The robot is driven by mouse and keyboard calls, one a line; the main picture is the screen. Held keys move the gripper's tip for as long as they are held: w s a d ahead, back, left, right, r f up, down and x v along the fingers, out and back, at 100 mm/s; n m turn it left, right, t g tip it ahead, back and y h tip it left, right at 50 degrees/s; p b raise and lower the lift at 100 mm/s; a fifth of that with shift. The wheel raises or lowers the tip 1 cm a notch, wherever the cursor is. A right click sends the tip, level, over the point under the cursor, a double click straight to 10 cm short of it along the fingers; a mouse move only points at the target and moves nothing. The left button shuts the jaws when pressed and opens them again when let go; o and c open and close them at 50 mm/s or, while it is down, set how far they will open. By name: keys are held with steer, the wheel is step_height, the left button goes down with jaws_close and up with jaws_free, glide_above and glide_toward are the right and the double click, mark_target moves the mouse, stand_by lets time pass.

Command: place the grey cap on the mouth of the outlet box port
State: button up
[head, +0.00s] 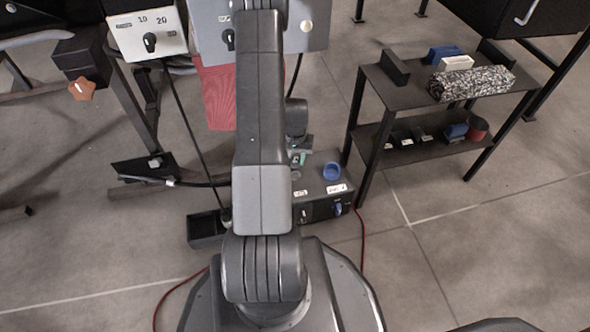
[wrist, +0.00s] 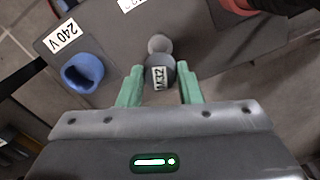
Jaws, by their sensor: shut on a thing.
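The grey cap (wrist: 160,76), with a label that reads M32, is between the green fingertips of my gripper (wrist: 160,88) in the wrist view. My gripper is shut on it, above the dark outlet box (wrist: 108,38). A smaller round grey piece (wrist: 158,43) shows just beyond the cap; I cannot tell whether it is part of the cap or the port. A blue round collar (wrist: 85,72) stands on the box to the left, near a 240 V label. In the head view my arm hides most of my gripper (head: 298,155) and the cap; the box (head: 312,185) stands on the floor.
A black open tray (head: 205,230) is left of the box. A dark two-tier shelf (head: 420,95) with several items stands at right. A red cloth (head: 213,95) hangs behind my arm. A red cable (head: 362,240) lies near the box.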

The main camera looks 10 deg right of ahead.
mark_target(295, 160)
steer(key=shift+f+b, duration=0.9)
steer(key=shift+f, duration=1.9)
steer(key=shift+f, duration=0.15)
steer(key=o, duration=0.9)
steer(key=shift+o, duration=0.3)
step_height(295, 160, up, 12)
steer(key=p, duration=0.5)
steer(key=shift+r, duration=0.2)
